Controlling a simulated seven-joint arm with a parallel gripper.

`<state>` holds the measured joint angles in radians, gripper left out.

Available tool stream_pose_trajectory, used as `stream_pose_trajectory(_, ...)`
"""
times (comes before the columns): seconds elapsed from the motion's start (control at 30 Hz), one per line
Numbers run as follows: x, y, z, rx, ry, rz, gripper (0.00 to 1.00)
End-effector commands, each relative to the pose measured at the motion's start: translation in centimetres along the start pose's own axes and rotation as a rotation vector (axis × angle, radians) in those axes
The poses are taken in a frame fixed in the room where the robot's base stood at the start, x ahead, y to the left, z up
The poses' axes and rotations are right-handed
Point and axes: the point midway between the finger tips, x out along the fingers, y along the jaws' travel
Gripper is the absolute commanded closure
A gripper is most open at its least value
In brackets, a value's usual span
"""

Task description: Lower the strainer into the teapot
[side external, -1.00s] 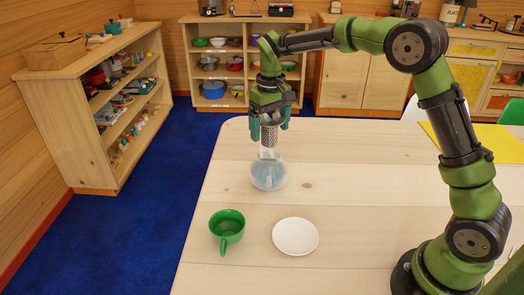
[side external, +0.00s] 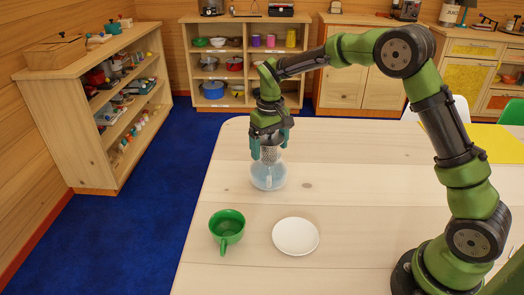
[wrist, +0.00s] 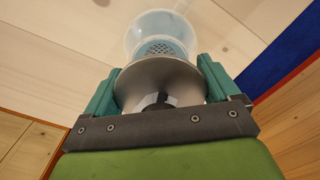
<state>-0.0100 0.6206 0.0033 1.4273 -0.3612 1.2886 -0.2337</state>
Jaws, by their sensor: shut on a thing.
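The glass teapot (side external: 268,179) stands on the table, clear with a bluish tint. The metal strainer (side external: 270,155) is a perforated cylinder with a wide flared rim; the rim also shows in the wrist view (wrist: 160,80). My gripper (side external: 269,140) is shut on the strainer and holds it upright over the teapot. The strainer's lower end is at the teapot's mouth and seems to be partly inside it. In the wrist view the teapot (wrist: 160,24) shows beyond the strainer, with its opening around the perforated part. How deep the strainer sits is hard to tell.
A green cup (side external: 227,226) and a white saucer (side external: 295,236) stand on the table (side external: 345,190) nearer the camera. A yellow sheet (side external: 490,142) lies at the right. The table around the teapot is clear.

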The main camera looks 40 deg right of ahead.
Motion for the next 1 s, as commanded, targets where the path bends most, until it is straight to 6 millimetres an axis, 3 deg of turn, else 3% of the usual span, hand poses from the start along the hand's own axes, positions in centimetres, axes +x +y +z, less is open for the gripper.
stream_pose_trajectory(0.47, 3.1, 0.0, 0.1, 0.0, -0.003, 0.001, 0.43)
stream_pose_trajectory(0.53, 3.6, 0.0, 0.1, -0.001, -0.006, 0.001, 0.47)
stream_pose_trajectory(0.6, 4.1, 0.0, 0.2, -0.002, -0.008, 0.002, 0.57)
stream_pose_trajectory(0.63, 4.2, 0.0, 0.2, -0.002, -0.008, 0.002, 0.57)
stream_pose_trajectory(0.7, 4.5, 0.0, 0.2, -0.002, -0.008, 0.002, 0.7)
stream_pose_trajectory(1.0, 5.1, 0.0, 0.2, -0.002, -0.007, 0.001, 0.68)
